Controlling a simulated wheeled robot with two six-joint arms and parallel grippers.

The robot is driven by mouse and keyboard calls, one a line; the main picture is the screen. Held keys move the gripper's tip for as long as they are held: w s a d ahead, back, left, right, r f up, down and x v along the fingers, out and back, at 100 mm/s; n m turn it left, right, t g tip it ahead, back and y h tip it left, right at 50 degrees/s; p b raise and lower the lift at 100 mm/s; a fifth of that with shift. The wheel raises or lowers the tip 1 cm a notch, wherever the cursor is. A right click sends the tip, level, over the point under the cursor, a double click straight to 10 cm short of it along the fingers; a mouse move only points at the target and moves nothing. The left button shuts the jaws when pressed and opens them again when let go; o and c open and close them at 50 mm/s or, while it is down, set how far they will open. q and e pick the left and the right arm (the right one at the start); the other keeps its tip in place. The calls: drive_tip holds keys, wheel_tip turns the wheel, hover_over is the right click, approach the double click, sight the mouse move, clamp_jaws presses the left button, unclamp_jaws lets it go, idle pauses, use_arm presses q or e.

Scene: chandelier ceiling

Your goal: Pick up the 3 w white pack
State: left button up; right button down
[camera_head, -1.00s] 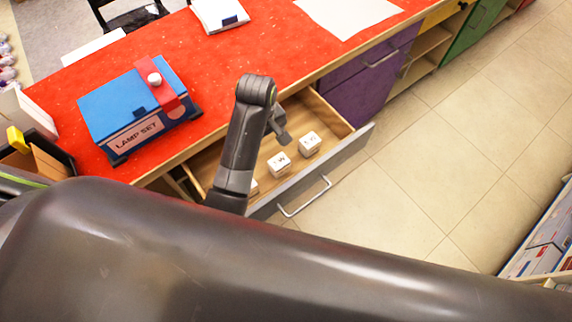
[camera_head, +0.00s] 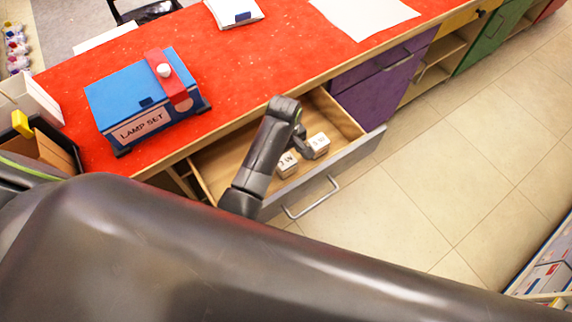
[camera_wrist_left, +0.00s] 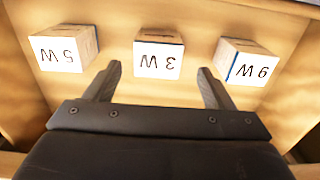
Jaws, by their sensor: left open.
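The 3 W pack (camera_wrist_left: 157,58) is a small white box with a blue edge, the middle one of three in the left wrist view. It also shows in the head view (camera_head: 287,164), in the open drawer (camera_head: 336,170). My left gripper (camera_wrist_left: 159,80) is open and empty. Its fingers are spread to either side of the 3 W pack's line, with the pack just ahead of them. In the head view the left gripper (camera_head: 302,140) is over the drawer, its fingers partly hidden by the wrist. My right gripper is not in view.
The 5 W pack (camera_wrist_left: 65,51) and 9 W pack (camera_wrist_left: 247,65) stand left and right of the 3 W pack, with gaps between. Drawer walls enclose them. A blue lamp set box (camera_head: 125,100) sits on the red counter (camera_head: 250,60) beside the drawer.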

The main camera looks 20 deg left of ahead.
sight(285, 160)
use_arm(q)
drive_tip(key=shift+w+d+f, duration=0.1)
drive_tip(key=shift+w+f, duration=0.05)
drive_tip(key=shift+f, duration=2.65)
drive_tip(key=c, duration=1.1)
drive_tip(key=shift+r, duration=0.2)
